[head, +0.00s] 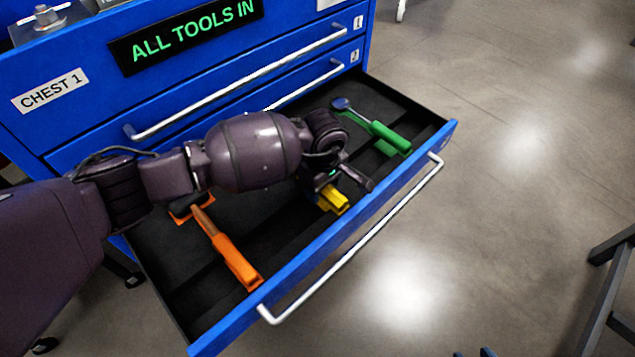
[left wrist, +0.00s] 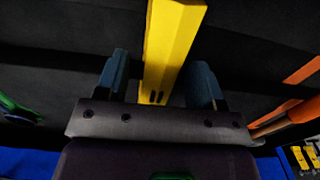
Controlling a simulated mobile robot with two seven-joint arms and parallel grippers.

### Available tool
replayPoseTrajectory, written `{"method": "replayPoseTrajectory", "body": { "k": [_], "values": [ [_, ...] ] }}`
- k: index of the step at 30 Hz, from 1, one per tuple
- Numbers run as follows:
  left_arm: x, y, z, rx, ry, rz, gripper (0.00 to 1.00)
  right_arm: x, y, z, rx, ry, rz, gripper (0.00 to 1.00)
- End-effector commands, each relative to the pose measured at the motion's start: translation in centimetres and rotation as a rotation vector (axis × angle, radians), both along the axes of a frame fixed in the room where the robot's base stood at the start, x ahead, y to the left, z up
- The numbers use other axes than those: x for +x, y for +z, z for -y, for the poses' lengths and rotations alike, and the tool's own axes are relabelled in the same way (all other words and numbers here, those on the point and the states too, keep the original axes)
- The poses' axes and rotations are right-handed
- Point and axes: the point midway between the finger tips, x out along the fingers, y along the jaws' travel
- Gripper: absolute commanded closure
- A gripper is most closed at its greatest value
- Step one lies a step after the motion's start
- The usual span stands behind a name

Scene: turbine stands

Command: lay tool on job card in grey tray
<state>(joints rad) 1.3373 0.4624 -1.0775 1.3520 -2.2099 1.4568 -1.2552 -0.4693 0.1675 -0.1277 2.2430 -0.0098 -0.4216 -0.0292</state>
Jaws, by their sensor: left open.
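A yellow-handled tool (head: 334,201) lies in the open drawer, partly hidden under my left gripper (head: 343,181). In the left wrist view the yellow handle (left wrist: 171,45) runs between the two blue fingers of the left gripper (left wrist: 160,85). The fingers are apart, with a gap on each side of the handle. Two small dark blue tips at the bottom edge of the head view look like my right gripper (head: 473,353); the rest of it is cut off. I see no grey tray and no job card.
The drawer (head: 323,247) of the blue chest (head: 75,120) also holds an orange-handled hammer (head: 235,258) on the left and a green-handled tool (head: 388,136) on the right. A silver handle (head: 360,241) runs along its front. Open floor lies to the right.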

Motion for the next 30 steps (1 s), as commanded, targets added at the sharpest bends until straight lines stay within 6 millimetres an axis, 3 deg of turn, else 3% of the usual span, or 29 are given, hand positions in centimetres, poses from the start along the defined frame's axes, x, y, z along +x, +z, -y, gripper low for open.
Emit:
{"method": "replayPoseTrajectory", "body": {
  "k": [23,30],
  "values": [
    [0.0,0.1,0.0,0.001,0.000,0.001,0.38,-0.8,-0.2,0.2,-0.003,-0.003,-0.016,0.59],
    [0.0,0.1,0.0,0.000,0.000,0.000,0.75,-0.6,-0.2,0.2,-0.003,-0.003,-0.011,0.59]
  ]
}}
